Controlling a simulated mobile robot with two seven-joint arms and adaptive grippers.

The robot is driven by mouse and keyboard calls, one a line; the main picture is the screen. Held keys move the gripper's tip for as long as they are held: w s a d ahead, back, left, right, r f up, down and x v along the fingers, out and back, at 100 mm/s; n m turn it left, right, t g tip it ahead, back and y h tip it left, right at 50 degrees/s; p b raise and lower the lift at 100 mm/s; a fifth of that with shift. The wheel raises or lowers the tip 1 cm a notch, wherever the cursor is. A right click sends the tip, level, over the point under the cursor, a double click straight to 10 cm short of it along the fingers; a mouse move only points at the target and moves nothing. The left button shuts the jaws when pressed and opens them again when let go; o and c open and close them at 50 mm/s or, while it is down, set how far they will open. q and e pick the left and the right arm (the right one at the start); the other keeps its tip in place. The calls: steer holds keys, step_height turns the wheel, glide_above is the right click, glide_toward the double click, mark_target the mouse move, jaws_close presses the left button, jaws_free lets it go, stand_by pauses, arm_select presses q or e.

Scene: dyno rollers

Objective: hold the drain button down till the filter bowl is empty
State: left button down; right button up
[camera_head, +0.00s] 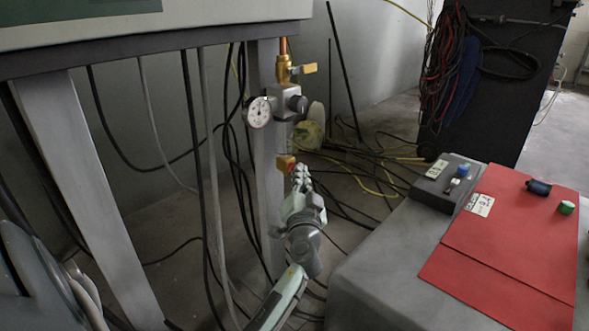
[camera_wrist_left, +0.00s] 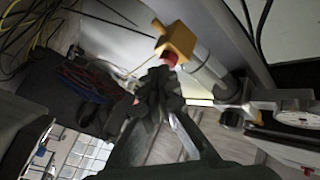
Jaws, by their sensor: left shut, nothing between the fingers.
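The filter bowl (camera_head: 284,138) hangs upright below the regulator on the table leg. Its water level is too small to make out. At its lower end is an orange block (camera_head: 285,160) with a red drain button below. In the left wrist view the red button (camera_wrist_left: 169,58) sticks out of the orange block (camera_wrist_left: 177,41), and the bowl (camera_wrist_left: 209,70) runs off to the right. My left gripper (camera_head: 299,170) is shut and empty, its fingertips close beside the button. In the wrist view its fingertips (camera_wrist_left: 160,78) overlap the button's edge; I cannot tell whether they touch. My right gripper is out of view.
Hoses and cables hang around the leg. A grey bench with a red panel (camera_head: 500,245) stands at right.

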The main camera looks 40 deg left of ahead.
arm_select(q)
steer(key=shift+d, duration=0.6)
steer(key=shift+d, duration=0.1)
steer(key=d, duration=0.1)
steer(key=d+b, duration=0.1)
steer(key=d, duration=0.1)
steer(key=d+b, duration=0.1)
steer(key=shift+s+d, duration=0.25)
steer(key=shift+d, duration=0.15)
